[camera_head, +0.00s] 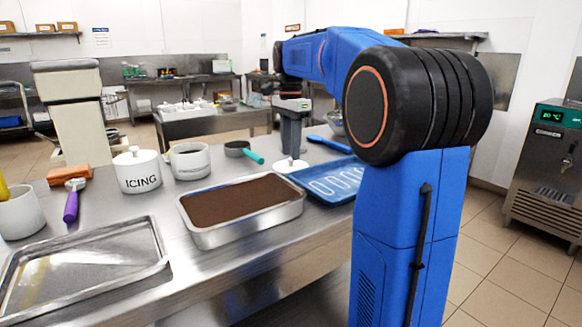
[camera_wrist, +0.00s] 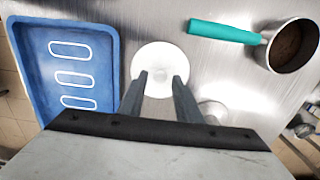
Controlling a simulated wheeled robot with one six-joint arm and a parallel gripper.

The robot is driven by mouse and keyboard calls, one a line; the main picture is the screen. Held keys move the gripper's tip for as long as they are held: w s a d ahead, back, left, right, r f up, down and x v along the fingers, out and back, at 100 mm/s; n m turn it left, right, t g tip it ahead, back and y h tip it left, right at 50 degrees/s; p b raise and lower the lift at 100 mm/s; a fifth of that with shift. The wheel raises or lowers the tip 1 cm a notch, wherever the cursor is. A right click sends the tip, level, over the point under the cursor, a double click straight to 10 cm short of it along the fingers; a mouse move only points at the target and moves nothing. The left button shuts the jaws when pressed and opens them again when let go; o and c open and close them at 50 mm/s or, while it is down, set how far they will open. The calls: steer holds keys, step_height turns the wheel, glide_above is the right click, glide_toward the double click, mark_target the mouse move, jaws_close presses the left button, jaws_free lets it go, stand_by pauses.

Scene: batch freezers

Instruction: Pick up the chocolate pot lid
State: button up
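The chocolate pot lid (camera_head: 290,166) appears to be the white round lid lying on the steel table, between the cake tray and the blue tray. In the wrist view it is a white disc (camera_wrist: 160,60) just beyond my fingertips. My gripper (camera_head: 291,150) points down over the lid. In the wrist view the two fingers (camera_wrist: 160,78) are apart, with nothing visibly clamped between them. Whether they touch the lid or its knob cannot be told. An open white pot (camera_head: 190,161) stands to the left; its front lettering is not legible.
A blue tray (camera_head: 334,190) with white outlines lies close right of the lid. A tray of brown cake (camera_head: 208,236) is in front. A small pan with a teal handle (camera_head: 253,157) is close behind left. A lidded ICING pot (camera_head: 138,172) and an empty metal tray (camera_head: 135,240) are further left.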

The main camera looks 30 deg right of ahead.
mark_target(291, 163)
steer(key=shift+f, duration=1.35)
steer(key=shift+c, duration=0.3)
jaws_close()
steer(key=shift+r, duration=0.1)
